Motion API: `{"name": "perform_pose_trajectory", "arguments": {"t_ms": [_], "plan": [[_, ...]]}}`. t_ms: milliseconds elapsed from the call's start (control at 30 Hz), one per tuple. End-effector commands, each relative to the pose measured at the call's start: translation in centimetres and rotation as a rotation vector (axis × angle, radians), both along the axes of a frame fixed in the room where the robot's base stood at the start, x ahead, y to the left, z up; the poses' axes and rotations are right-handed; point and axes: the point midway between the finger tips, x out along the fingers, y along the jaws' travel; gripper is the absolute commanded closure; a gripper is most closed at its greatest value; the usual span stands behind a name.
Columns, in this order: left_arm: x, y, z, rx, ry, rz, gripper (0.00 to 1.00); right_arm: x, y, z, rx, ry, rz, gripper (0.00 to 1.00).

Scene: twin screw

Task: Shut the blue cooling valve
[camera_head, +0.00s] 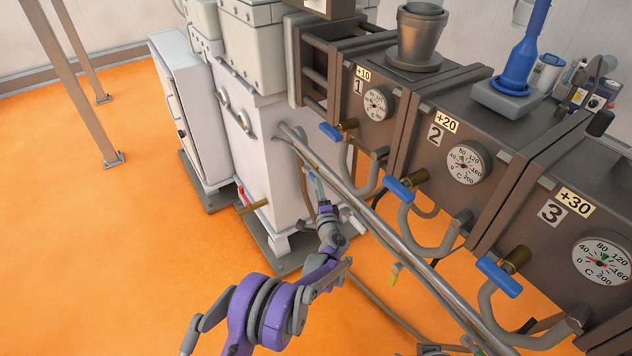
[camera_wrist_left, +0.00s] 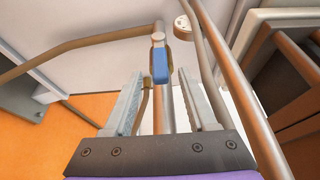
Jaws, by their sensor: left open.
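A blue valve handle (camera_wrist_left: 160,65) with a grey round cap sits on a vertical pipe in the left wrist view. It lies ahead of and between the two fingers of my left gripper (camera_wrist_left: 160,105), which is open, with a gap to each finger. In the head view my left gripper (camera_head: 323,197) is small and partly hidden among pipes, beside the white cabinet; a small bluish piece (camera_head: 313,178) shows at its tip. Other blue-handled valves stand at zone 1 (camera_head: 331,131), zone 2 (camera_head: 398,189) and zone 3 (camera_head: 500,276). My right gripper is not in view.
Long grey pipes (camera_head: 370,215) run diagonally right of my left gripper. A red-handled valve (camera_head: 243,197) juts from the white cabinet (camera_head: 267,155). A yellow-handled valve (camera_head: 396,272) hangs low.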

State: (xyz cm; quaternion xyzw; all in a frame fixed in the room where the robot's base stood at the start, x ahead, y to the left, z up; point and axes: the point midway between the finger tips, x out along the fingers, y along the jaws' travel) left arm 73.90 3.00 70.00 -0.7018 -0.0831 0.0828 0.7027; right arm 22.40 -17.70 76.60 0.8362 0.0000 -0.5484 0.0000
Motion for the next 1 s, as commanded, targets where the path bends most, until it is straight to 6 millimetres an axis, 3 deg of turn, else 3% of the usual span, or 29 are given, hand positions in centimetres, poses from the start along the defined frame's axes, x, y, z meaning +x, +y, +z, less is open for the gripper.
{"name": "perform_pose_trajectory", "arguments": {"t_ms": [100,300,667,1000], "plan": [[2.1,0.6,-0.1,-0.001,0.001,0.002,0.43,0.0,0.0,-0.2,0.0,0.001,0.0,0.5],[4.2,1.1,0.0,-0.001,0.001,0.001,0.43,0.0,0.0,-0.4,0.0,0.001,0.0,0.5],[4.7,1.2,0.0,-0.001,0.001,0.001,0.43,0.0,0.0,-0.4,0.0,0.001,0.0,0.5],[4.6,1.2,0.0,-0.001,0.001,0.001,1.0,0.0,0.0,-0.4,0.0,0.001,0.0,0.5]]}}
